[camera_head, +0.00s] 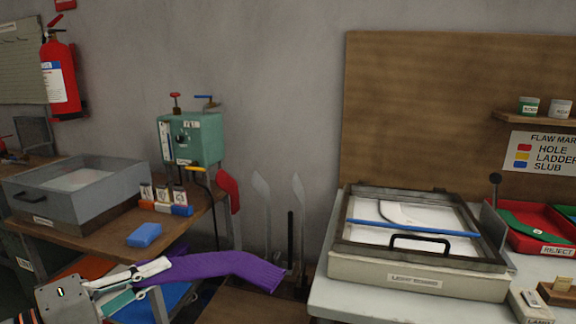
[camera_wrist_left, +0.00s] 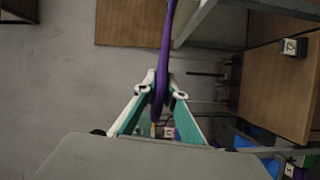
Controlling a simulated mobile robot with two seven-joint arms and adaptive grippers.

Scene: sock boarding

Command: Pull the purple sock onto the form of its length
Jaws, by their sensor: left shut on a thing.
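The purple sock (camera_head: 225,265) stretches sideways to the right from my left gripper (camera_head: 157,272), its far end bending down. The gripper is shut on its left end. In the left wrist view the sock (camera_wrist_left: 165,40) runs as a narrow strip up from between the fingertips (camera_wrist_left: 161,84). Two thin pale grey forms (camera_head: 262,205) (camera_head: 299,212) stand upright behind the sock. A red foot-shaped piece (camera_head: 228,190) stands left of them. The sock is apart from the tops of the forms; their lower parts are partly hidden. My right gripper is not in view.
A teal machine (camera_head: 192,138) and a grey box (camera_head: 75,190) stand on the left bench with small labelled blocks and a blue block (camera_head: 145,235). A framed light board (camera_head: 415,280) fills the right table, beside a red reject tray (camera_head: 540,238). A dark post (camera_head: 290,235) stands between the pale forms.

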